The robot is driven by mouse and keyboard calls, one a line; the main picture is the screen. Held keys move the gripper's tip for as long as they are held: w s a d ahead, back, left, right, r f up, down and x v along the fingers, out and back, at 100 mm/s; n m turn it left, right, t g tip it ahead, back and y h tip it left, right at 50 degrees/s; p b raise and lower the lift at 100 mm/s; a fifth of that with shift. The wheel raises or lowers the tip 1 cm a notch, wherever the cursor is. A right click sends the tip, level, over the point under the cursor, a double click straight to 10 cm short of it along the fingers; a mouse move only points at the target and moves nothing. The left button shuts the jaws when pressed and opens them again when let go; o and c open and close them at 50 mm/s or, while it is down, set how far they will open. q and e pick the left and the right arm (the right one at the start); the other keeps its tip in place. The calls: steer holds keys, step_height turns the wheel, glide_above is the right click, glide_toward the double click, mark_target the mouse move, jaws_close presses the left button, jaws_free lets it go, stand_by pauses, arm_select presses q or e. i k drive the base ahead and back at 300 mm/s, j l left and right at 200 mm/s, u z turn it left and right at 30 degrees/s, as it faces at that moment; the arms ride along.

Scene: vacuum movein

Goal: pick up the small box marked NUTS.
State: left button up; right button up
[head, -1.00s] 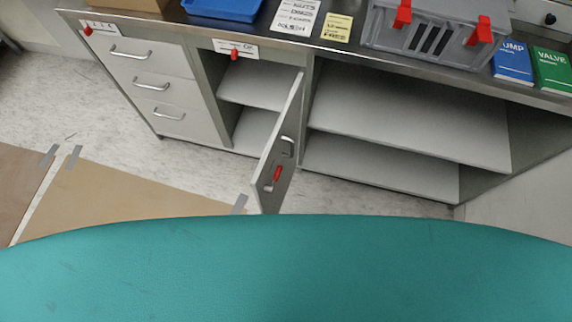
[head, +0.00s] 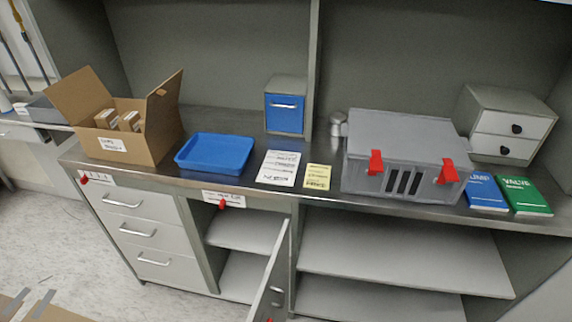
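No box with a readable NUTS mark shows in the head view. An open cardboard box (head: 128,146) stands on the left of the counter, with a white label too small to read. Several small brown boxes (head: 118,120) stand inside it; their markings cannot be read, and the carton's walls hide their lower parts. Neither of my grippers is in view.
The metal counter (head: 262,196) also bears a blue tray (head: 215,152), two paper sheets, a grey case (head: 400,160) with red latches, two drawer units and blue and green books. Below, a cabinet door (head: 270,275) stands open into the room. The shelves are empty.

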mark_target(106, 119)
steer(key=i+j, duration=0.1)
steer(key=j, duration=0.85)
steer(key=i+j, duration=0.15)
steer(key=j, duration=0.35)
steer(key=i+j, duration=0.65)
steer(key=i, duration=0.05)
